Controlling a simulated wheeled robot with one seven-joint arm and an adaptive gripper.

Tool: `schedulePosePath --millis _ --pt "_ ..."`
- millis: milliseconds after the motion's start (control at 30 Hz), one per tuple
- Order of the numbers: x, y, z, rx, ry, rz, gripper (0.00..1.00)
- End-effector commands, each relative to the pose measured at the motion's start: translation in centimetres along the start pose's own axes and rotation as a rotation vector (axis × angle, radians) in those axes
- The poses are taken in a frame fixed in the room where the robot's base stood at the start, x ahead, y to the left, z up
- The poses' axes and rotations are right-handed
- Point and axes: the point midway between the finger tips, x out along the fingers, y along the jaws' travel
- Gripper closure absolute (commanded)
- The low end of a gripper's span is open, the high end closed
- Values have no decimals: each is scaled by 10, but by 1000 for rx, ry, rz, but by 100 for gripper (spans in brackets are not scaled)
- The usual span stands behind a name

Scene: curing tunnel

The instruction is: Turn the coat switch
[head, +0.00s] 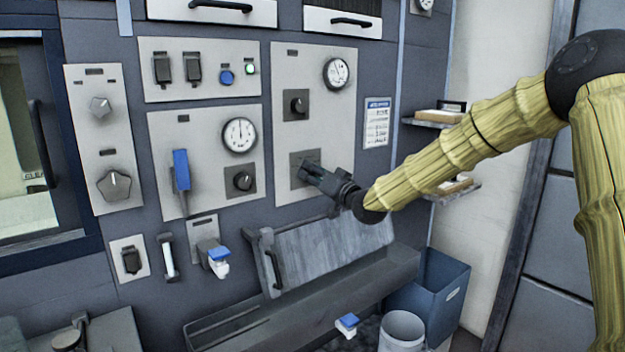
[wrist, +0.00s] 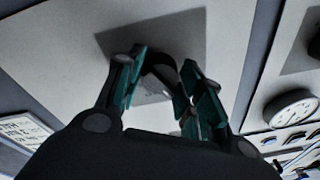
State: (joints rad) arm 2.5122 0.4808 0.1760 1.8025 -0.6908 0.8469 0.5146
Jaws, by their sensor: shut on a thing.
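My gripper (head: 312,175) is at the lower dark square plate (head: 299,160) on the right-hand light panel (head: 285,75). In the wrist view my gripper's teal-lined fingers (wrist: 163,95) are closed around a dark rotary knob (wrist: 158,75) in front of that plate. The fingers cover most of this knob in the head view, so its pointer direction cannot be told. A similar black knob (head: 298,104) sits on the plate above it. Labels naming the coat switch are too small to read.
A round gauge (head: 336,73) is on the same panel. A panel to the left has a gauge (head: 239,134), a blue lever (head: 181,168) and a knob (head: 242,181). Below are a sloped metal cover (head: 325,245) and a blue bin (head: 440,285). Shelves (head: 432,122) are at the right.

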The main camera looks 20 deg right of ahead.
Motion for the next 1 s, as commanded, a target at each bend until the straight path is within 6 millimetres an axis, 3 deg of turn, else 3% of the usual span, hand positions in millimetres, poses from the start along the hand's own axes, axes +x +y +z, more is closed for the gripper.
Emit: schedulePosePath --millis 600,1000 --pt "-1 5 3 -532 -42 -51 87" --pt "-1 5 2 -692 -53 -67 87"
